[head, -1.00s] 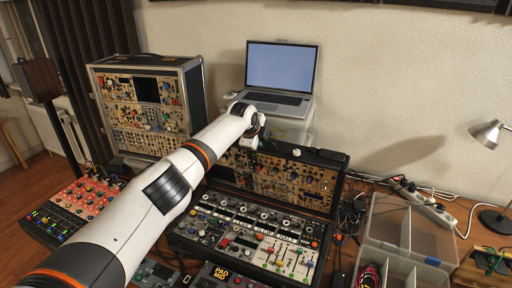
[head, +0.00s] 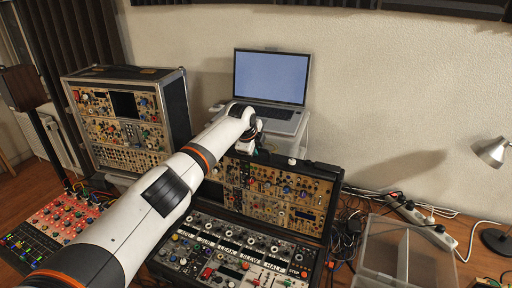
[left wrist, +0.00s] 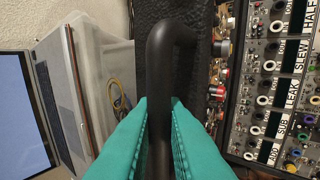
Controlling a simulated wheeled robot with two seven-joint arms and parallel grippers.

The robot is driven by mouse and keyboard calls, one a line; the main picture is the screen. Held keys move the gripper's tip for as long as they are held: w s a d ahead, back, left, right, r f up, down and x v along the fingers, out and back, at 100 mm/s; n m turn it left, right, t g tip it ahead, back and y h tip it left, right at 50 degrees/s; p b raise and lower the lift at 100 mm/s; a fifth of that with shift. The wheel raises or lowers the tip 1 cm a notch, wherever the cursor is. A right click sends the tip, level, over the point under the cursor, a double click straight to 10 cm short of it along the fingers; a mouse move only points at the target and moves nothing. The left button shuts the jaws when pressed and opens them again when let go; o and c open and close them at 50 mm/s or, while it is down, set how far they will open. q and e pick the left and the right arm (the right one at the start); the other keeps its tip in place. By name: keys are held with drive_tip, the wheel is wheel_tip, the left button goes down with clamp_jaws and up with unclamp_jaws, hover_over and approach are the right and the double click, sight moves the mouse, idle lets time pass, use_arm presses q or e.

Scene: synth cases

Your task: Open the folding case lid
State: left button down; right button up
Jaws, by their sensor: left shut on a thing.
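The folding case has a black lid (head: 275,190) that stands raised at the back, its inner face covered with tan knob panels. Its base (head: 235,250) lies in front, with a labelled row, knobs and faders. My left gripper (head: 250,143) is at the lid's top edge in the head view; its fingertips are hard to make out there. In the left wrist view its teal fingers (left wrist: 160,140) are shut on a black bar handle (left wrist: 158,75) beside the lid's dark textured edge (left wrist: 200,60). My left arm covers the case's left part. My right gripper is not in view.
A laptop (head: 270,78) stands on a pale stand right behind the lid. A second upright module case (head: 125,120) is at the left. A clear plastic bin (head: 400,250), a power strip (head: 420,215) and a lamp (head: 490,152) are on the right.

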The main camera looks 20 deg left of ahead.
use_arm(q)
drive_tip(key=shift+s+f, duration=0.1)
drive_tip(key=shift+f, duration=0.1)
drive_tip(key=c, duration=1.8)
unclamp_jaws()
drive_tip(key=shift+r, duration=0.15)
drive_tip(key=shift+r, duration=0.2)
drive_tip(key=shift+b+v, duration=1.5)
drive_tip(key=shift+v, duration=4.25)
drive_tip(key=shift+s+f, duration=0.1)
drive_tip(key=shift+f, duration=0.05)
